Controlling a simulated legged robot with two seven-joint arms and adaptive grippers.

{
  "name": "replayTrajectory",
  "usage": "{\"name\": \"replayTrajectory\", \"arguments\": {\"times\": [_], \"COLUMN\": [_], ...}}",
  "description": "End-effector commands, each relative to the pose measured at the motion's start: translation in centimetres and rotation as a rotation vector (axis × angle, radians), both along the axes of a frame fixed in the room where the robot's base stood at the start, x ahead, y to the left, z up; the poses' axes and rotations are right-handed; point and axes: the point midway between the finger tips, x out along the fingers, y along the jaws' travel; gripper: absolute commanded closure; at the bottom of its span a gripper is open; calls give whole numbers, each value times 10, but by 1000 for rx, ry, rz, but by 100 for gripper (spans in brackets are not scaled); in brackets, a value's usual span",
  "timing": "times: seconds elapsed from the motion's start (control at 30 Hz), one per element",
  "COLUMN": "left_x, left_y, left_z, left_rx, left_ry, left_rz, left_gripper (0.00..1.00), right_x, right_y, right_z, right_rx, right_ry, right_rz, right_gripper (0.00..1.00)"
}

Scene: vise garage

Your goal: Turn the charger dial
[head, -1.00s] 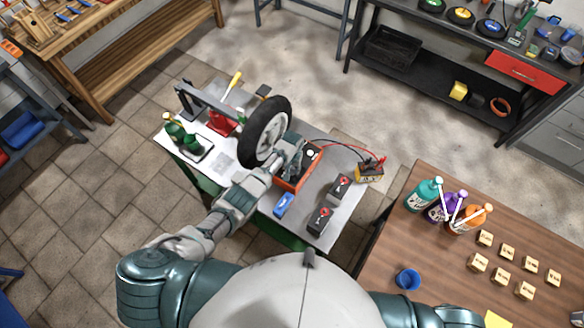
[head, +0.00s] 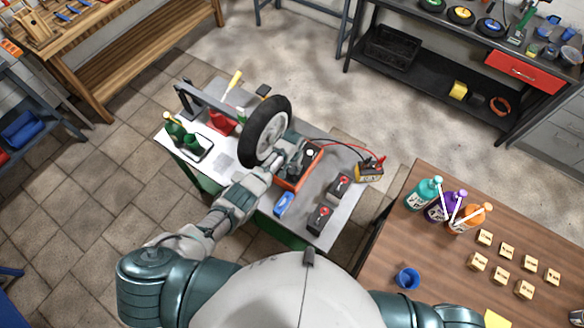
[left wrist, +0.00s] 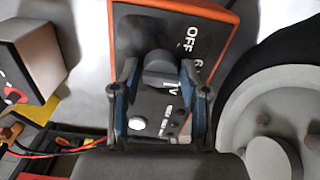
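The charger (head: 293,184), a dark box with an orange rim, stands on the grey-topped bench, partly hidden by my left gripper (head: 290,152) in the head view. In the left wrist view the charger's dark face (left wrist: 190,22) shows white "OFF" and "6" marks and a round dark dial (left wrist: 158,68). My left gripper (left wrist: 159,75) has one finger on each side of the dial, with a narrow gap seeming to show at both sides. Whether a fingertip touches the dial is hard to tell. My right gripper is out of view.
A wheel (head: 278,117) stands upright close beside my left gripper. A yellow and black battery (head: 369,173) with red and black cables is right of the charger. Two dark boxes with red tops (head: 320,219) and a blue item (head: 284,204) lie nearer.

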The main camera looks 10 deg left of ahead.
Motion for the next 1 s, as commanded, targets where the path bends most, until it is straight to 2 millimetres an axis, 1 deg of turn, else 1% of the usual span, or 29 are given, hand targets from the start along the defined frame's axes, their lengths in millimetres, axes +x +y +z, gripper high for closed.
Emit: {"name": "replayTrajectory", "arguments": {"times": [0.33, 0.47, 0.57, 0.8, 0.9, 1.0], "left_x": [-1, -1, 0, 1, 1, 1], "left_y": [0, 0, 0, -1, 0, -1], "left_z": [0, 8, 21, 76, 95, 108], "left_rx": [1, 1, 0, 0, 1, 1], "left_ry": [3, 2, 1, 0, 1, 2], "left_rz": [1, 0, 0, 0, 0, 0], "left_gripper": [39, 39, 39, 39, 39, 39], "right_x": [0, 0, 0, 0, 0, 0], "right_y": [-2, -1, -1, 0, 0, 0], "right_z": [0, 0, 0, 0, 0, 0], "right_rx": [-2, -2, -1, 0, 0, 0], "right_ry": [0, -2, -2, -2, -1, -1], "right_rz": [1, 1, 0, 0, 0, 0], "right_gripper": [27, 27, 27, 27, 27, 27]}}
